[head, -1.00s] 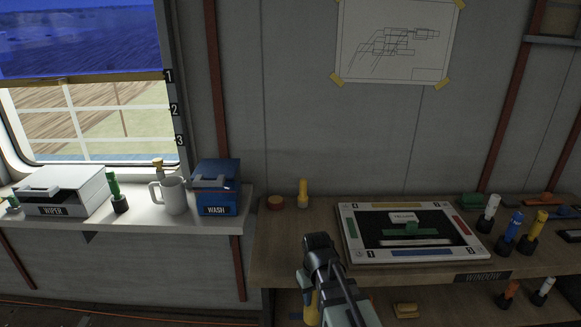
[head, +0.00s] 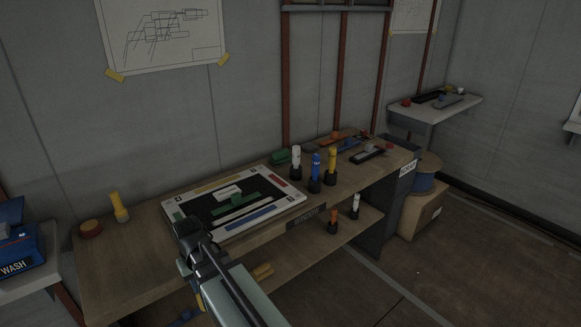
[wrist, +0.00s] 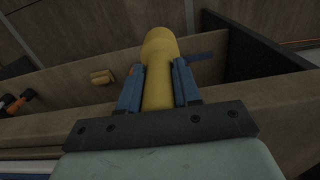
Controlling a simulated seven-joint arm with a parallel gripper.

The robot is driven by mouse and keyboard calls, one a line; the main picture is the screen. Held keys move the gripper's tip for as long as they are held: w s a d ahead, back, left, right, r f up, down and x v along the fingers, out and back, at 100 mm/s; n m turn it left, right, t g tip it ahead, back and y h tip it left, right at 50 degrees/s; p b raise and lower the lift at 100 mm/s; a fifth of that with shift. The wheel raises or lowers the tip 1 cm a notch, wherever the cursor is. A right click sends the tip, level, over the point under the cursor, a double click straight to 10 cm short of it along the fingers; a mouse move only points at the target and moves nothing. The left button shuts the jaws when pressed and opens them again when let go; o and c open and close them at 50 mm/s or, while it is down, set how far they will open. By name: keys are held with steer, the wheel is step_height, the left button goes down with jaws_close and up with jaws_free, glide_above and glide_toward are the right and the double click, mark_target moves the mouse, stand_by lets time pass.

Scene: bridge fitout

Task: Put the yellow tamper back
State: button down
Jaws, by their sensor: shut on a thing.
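My gripper (wrist: 158,82) is shut on the yellow tamper (wrist: 158,65), seen in the wrist view. Its blue fingers press on the narrow part, and the rounded wider end extends past them. Another yellow piece (head: 119,208) stands upright on the bench's left end, beside a red-brown disc (head: 91,229). A yellow-topped tool (head: 332,162) stands in a black holder beside a blue one (head: 315,168) and a white one (head: 296,160).
A white-framed tray (head: 260,222) with coloured edge strips and blocks lies on the bench (head: 148,250). The lower shelf carries a yellow block (head: 263,271) and orange and white tools (head: 333,220). A blue WASH box (head: 18,245) is at left. A cable reel (head: 421,182) stands right. Open floor lies right.

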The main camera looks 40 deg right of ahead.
steer(key=s+d+r+m, duration=0.1)
steer(key=d+r+m, duration=0.5)
steer(key=d, duration=0.7)
steer(key=d+r+m, duration=0.4)
steer(key=d+r, duration=0.5)
steer(key=d, duration=0.4)
steer(key=s+d+r+m, duration=0.1)
steer(key=d+r+m, duration=0.5)
steer(key=d, duration=0.6)
steer(key=w+d+r+n, duration=0.1)
steer(key=w+d+n, duration=0.3)
steer(key=w, duration=0.7)
steer(key=w+d+r+n, duration=0.1)
steer(key=w+d+n, duration=0.3)
steer(key=w, duration=0.6)
steer(key=w+d+r+n, duration=0.1)
steer(key=w+d+n, duration=0.1)
steer(key=w+d, duration=0.65)
steer(key=s+d+f+m, duration=0.1)
steer(key=s+d+m, duration=0.2)
steer(key=d, duration=0.9)
step_height(320, 180, down, 9)
steer(key=shift+w+a+f, duration=0.2)
steer(key=shift+w, duration=0.1)
steer(key=shift+f, duration=0.1)
steer(key=c, duration=0.8)
jaws_free()
